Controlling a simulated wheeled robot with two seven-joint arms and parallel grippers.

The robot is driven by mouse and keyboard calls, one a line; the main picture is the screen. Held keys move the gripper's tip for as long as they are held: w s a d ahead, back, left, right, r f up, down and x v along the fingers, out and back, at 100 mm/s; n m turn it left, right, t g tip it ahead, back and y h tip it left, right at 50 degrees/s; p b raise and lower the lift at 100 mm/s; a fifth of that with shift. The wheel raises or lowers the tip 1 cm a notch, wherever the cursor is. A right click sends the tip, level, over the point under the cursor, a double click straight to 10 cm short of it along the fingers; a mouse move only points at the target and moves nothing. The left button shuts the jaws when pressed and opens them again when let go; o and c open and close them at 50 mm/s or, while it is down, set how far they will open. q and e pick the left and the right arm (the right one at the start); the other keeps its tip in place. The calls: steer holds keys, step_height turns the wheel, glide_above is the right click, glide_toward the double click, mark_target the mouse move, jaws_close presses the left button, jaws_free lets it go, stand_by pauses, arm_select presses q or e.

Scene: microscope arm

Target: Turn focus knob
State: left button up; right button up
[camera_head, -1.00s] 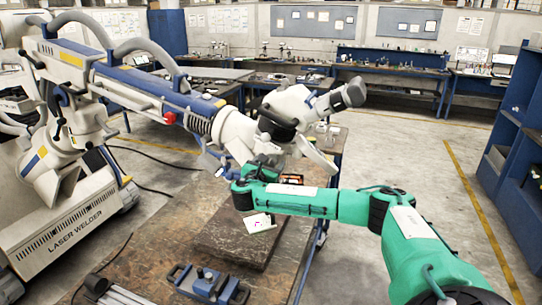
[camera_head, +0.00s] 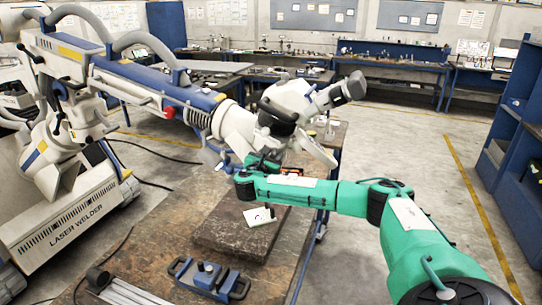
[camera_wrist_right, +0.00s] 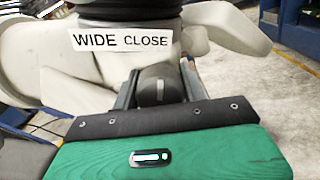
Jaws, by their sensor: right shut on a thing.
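The microscope head (camera_head: 290,108) hangs at the end of the blue and white laser welder arm (camera_head: 165,85), over the table. My right gripper (camera_head: 240,170) reaches in from the right on the green arm, below the microscope head. In the right wrist view, the dark focus knob (camera_wrist_right: 155,84) with a light mark line sits between the two dark fingers of my right gripper (camera_wrist_right: 158,88), which is shut on it. A label (camera_wrist_right: 122,40) reading "WIDE CLOSE" is above the knob. My left gripper is not in view.
A table (camera_head: 150,245) with a stone slab (camera_head: 240,225) stands below, with a white card (camera_head: 258,217) on the slab. A blue handled fixture (camera_head: 208,279) lies at the front. Blue shelving (camera_head: 515,150) is at right; open floor lies between.

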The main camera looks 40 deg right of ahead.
steer(key=shift+f+m+b, duration=0.3)
steer(key=shift+m+b, duration=1.1)
steer(key=shift+b, duration=0.1)
steer(key=m+b, duration=0.3)
steer(key=shift+r, duration=0.1)
steer(key=shift+r+m+b, duration=0.15)
steer(key=shift+m+b, duration=0.25)
steer(key=shift+m, duration=0.2)
steer(key=o, duration=1)
steer(key=shift+a, duration=0.1)
